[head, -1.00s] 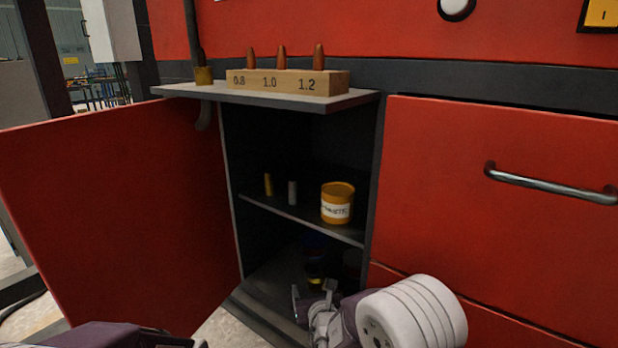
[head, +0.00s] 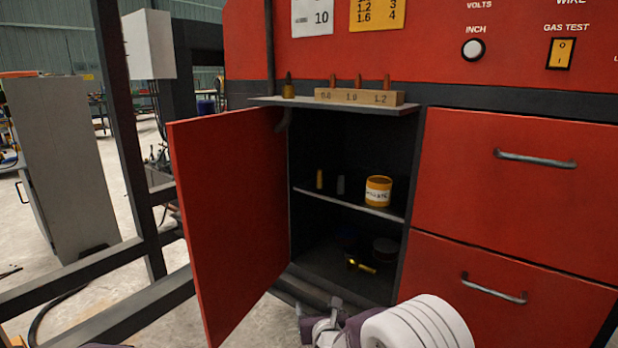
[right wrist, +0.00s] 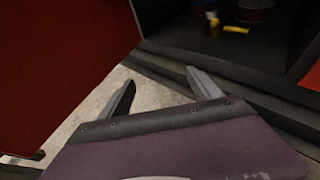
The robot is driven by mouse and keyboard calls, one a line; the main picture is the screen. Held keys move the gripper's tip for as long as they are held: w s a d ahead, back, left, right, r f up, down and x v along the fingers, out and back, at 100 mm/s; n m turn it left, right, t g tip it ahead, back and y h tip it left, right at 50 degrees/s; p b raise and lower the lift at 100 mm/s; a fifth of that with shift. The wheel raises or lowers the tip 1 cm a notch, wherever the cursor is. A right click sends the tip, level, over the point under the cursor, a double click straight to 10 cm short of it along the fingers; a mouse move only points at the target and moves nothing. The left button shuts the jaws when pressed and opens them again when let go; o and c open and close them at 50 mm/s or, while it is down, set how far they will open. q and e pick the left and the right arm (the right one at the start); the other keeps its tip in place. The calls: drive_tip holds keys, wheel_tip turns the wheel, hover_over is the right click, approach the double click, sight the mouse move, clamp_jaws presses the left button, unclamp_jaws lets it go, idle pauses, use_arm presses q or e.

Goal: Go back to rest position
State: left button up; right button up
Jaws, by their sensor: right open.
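My right gripper (head: 319,309) is in front of the open cabinet, low in the head view. In the right wrist view its two fingers (right wrist: 162,90) stand wide apart with nothing between them, over the floor by the cabinet's bottom edge. My left gripper is not in view; only a dark purple sliver of my own body shows at the bottom left of the head view.
The red cabinet door (head: 225,220) stands open to the left. A yellow tin (head: 378,191) and two small cylinders are on the inner shelf (head: 350,202). A wooden block (head: 360,97) with copper-coloured tips sits on the top ledge. Closed red drawers (head: 520,195) are at right.

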drive_tip(key=d+r+m+h, duration=0.3)
drive_tip(key=d, duration=0.4)
drive_tip(key=d+r+m+h, duration=0.2)
drive_tip(key=d+r+m, duration=0.15)
drive_tip(key=d, duration=0.45)
drive_tip(key=s+d+f+m+g+h, duration=0.3)
drive_tip(key=s+d+m+g+h, duration=0.15)
drive_tip(key=s+d+m, duration=0.65)
drive_tip(key=s+a+f+m+g+y, duration=0.2)
drive_tip(key=s+f+m+g, duration=0.25)
drive_tip(key=s+m, duration=0.3)
drive_tip(key=s+a+f+m+g+y, duration=0.25)
drive_tip(key=s+f+m, duration=0.25)
drive_tip(key=s+m, duration=0.25)
drive_tip(key=s+a+f+m+y, duration=0.1)
drive_tip(key=s+a+m+y, duration=0.15)
drive_tip(key=a+m, duration=0.3)
use_arm(q)
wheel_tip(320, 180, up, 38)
drive_tip(key=p, duration=3.8)
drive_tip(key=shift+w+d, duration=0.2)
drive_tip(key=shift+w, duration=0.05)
use_arm(e)
wheel_tip(320, 180, up, 38)
drive_tip(key=shift+w+g+y, duration=0.3)
drive_tip(key=shift+g+y, duration=0.05)
drive_tip(key=shift+y, duration=0.1)
